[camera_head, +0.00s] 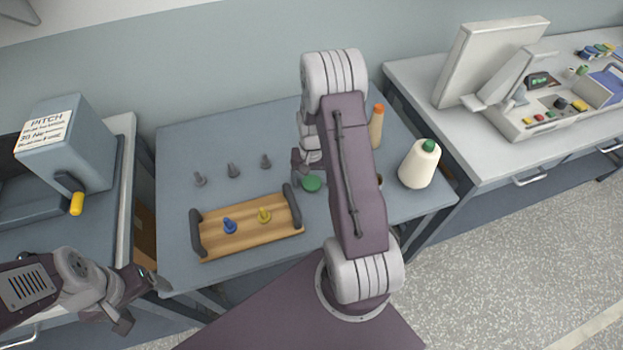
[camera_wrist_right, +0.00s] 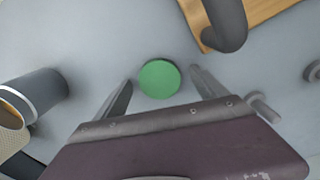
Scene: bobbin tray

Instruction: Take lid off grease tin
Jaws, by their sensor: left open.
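The grease tin's round green lid (camera_head: 312,184) is on the blue-grey table, right of the wooden tray; it also shows in the right wrist view (camera_wrist_right: 159,79). The tin's body below it is hidden or too small to make out. My right gripper (camera_wrist_right: 160,92) is open, its two fingers apart on either side of the green lid, with gaps showing between the fingers and the lid. In the head view my right gripper (camera_head: 301,162) is partly hidden by its arm. My left gripper (camera_head: 141,302) is open and empty off the table's front left corner.
The wooden tray (camera_head: 275,233) with dark handles holds a blue and a yellow peg. A cream cone (camera_head: 420,165), an orange-topped bottle (camera_head: 376,130) and a dark cup (camera_wrist_right: 38,92) are right of the lid.

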